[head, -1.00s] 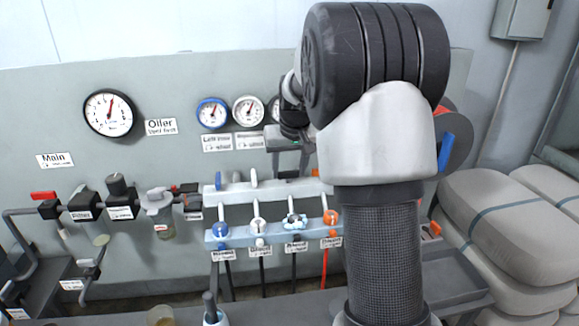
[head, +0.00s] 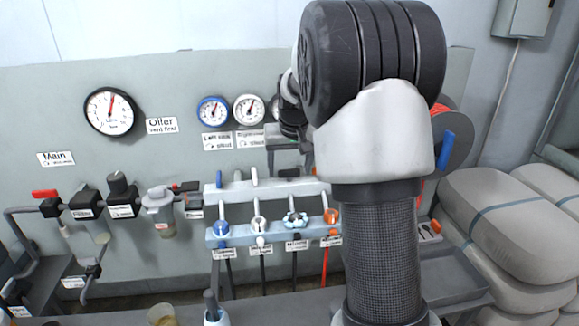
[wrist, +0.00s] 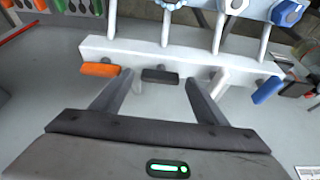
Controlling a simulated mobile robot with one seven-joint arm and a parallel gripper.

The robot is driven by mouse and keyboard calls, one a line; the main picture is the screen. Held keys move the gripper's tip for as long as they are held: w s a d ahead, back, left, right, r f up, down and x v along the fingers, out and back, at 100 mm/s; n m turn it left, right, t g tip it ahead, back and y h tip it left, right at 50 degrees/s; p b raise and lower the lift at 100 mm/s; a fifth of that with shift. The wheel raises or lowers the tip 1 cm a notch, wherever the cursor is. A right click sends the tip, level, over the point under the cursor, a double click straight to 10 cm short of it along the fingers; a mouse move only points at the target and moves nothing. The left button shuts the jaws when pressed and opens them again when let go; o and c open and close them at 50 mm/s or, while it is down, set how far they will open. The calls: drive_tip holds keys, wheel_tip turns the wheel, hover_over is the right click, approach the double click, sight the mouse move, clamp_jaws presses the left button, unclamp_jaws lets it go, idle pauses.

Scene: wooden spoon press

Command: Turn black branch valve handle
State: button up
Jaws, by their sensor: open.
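The branch valve handles sit in a row along a white manifold (wrist: 140,58). In the wrist view, the black handle (wrist: 160,75) is a short dark bar between an orange handle (wrist: 99,70) and a white handle (wrist: 218,83). My gripper (wrist: 158,82) is open, with one finger to each side of the black handle near the tips. No contact is visible. In the head view, my gripper (head: 288,170) is just above the manifold, partly behind my arm. The black handle cannot be made out there.
A blue handle (wrist: 267,90) stands beyond the white one. Below the manifold is a blue rail (head: 240,232) with several coloured knobs and hoses. Gauges (head: 213,110) and labels are on the panel behind. Sacks (head: 510,225) are stacked at the right.

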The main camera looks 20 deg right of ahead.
drive_tip(key=shift+r, duration=0.1)
drive_tip(key=p+v, duration=0.1)
drive_tip(key=v, duration=1.6)
drive_tip(key=shift+p, duration=0.35)
drive_tip(key=shift+r, duration=0.1)
